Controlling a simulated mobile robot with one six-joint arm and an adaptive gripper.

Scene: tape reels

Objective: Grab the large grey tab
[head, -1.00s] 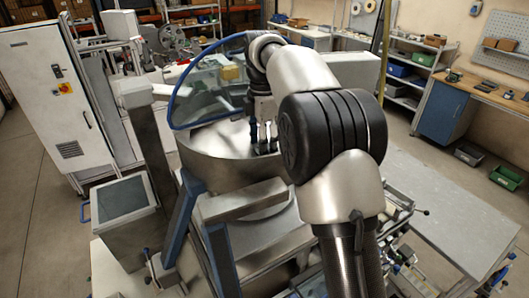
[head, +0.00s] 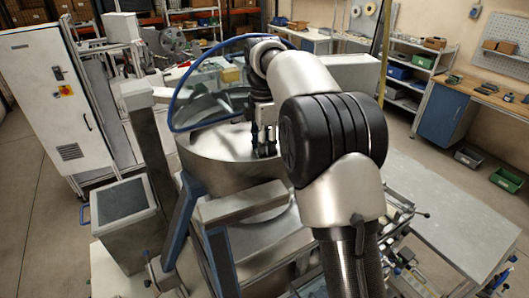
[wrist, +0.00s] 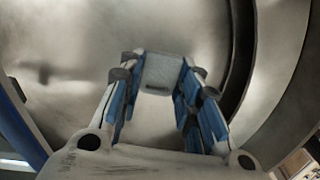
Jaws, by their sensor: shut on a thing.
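The large grey tab (wrist: 161,72) is a small, pale grey block with a dark slot near its lower edge. It shows in the wrist view between the tips of my gripper (wrist: 157,82). The two blue-padded fingers stand on either side of it and are shut on it. In the head view my gripper (head: 264,147) points down over the round steel bowl (head: 205,150). The tab cannot be made out there, as the fingers and arm hide it.
A clear curved guard with a blue edge (head: 172,100) rises behind the bowl, close to my arm. Steel posts and a grey box (head: 124,205) stand to the left. A flat grey table (head: 450,215) at the right is mostly bare.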

